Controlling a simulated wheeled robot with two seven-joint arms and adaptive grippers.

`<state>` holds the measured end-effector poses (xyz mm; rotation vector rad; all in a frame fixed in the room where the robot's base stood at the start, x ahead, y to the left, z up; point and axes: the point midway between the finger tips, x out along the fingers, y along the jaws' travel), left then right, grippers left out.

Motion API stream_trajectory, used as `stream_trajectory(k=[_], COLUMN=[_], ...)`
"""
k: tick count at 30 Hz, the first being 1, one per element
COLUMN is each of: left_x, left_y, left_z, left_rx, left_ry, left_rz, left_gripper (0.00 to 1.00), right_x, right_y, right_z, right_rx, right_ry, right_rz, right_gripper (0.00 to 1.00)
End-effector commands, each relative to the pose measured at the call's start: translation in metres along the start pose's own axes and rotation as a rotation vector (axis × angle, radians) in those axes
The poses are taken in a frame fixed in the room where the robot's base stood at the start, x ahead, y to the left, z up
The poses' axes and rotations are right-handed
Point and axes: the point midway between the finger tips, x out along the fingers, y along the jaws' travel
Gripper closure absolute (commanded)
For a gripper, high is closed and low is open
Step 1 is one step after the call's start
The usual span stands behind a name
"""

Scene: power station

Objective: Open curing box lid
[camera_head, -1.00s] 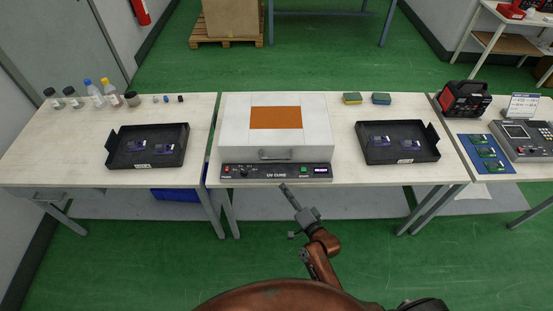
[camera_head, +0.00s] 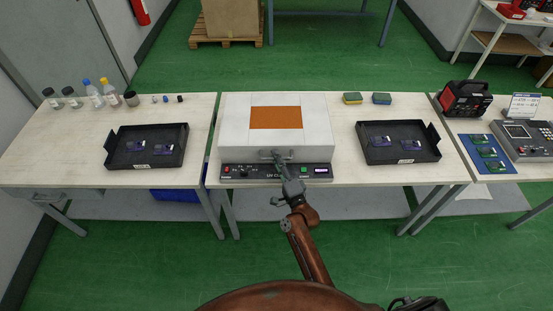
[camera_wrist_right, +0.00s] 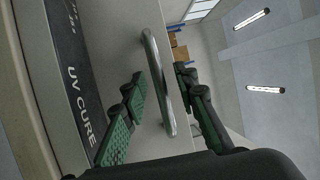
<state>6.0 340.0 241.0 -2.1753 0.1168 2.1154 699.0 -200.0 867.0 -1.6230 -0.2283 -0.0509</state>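The curing box (camera_head: 235,128) is a white box with an orange window (camera_head: 276,117) on its lid and a dark front panel (camera_head: 240,171) marked UV CURE. Its lid is down. A metal bar handle (camera_head: 267,154) sits at the lid's front. My right gripper (camera_head: 279,161) is at the handle and hides part of it. In the right wrist view, the green-padded fingers of my right gripper (camera_wrist_right: 168,110) are apart, with the handle (camera_wrist_right: 160,75) between them. I see a gap on both sides of the bar. My left gripper is not in view.
A black tray (camera_head: 118,162) with blue parts lies left of the box and another (camera_head: 435,155) lies to its right. Two sponges (camera_head: 352,98) are behind the right tray. Bottles (camera_head: 94,95) stand at the far left.

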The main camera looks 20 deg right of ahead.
Motion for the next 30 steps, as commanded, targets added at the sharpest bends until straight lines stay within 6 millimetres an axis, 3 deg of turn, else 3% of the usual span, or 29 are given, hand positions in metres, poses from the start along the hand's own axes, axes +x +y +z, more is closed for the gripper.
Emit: stream_trajectory(k=[8, 20, 30], left_x=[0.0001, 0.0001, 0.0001], left_y=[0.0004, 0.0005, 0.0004], left_z=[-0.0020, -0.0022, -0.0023], left_rx=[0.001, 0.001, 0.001], left_ry=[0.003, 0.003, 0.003], left_rz=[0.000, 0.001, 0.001], left_gripper=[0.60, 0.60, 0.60], right_x=[0.0017, 0.0015, 0.0014], right_y=[0.0004, 0.0005, 0.0007], right_z=[-0.0002, -0.0002, -0.0003], right_rx=[-0.001, -0.001, -0.001], right_ry=[0.000, 0.000, 0.000], right_rz=[0.001, 0.001, 0.002], right_gripper=[0.73, 1.00, 1.00])
